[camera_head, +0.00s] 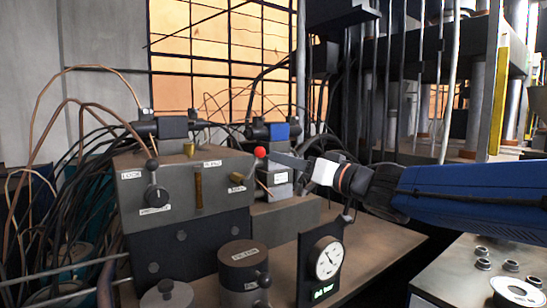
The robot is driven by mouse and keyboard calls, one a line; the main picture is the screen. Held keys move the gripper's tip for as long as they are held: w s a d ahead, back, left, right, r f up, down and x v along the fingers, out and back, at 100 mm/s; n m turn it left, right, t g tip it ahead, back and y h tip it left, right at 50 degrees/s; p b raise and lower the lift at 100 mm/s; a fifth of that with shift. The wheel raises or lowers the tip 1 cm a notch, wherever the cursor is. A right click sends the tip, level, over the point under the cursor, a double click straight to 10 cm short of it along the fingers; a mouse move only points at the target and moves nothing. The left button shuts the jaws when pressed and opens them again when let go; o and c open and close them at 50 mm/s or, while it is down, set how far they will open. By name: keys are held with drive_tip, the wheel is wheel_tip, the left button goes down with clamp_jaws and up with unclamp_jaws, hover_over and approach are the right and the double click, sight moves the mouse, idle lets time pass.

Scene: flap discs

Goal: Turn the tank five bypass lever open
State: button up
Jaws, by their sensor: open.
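A lever with a red ball knob (260,152) stands upright in front of a small labelled grey block (277,178), right of a large grey valve block (185,178). A black-knobbed lever (152,165) sits on the large block's front at left.
A dial gauge (326,259) on a dark stand and a round labelled canister (244,270) stand in front on the bench. Cables and copper pipes crowd the left. A grey tabletop (450,283) with small round parts and a flap disc (519,291) lies at lower right.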

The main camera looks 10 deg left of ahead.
drive_tip(key=shift+v, duration=1.7)
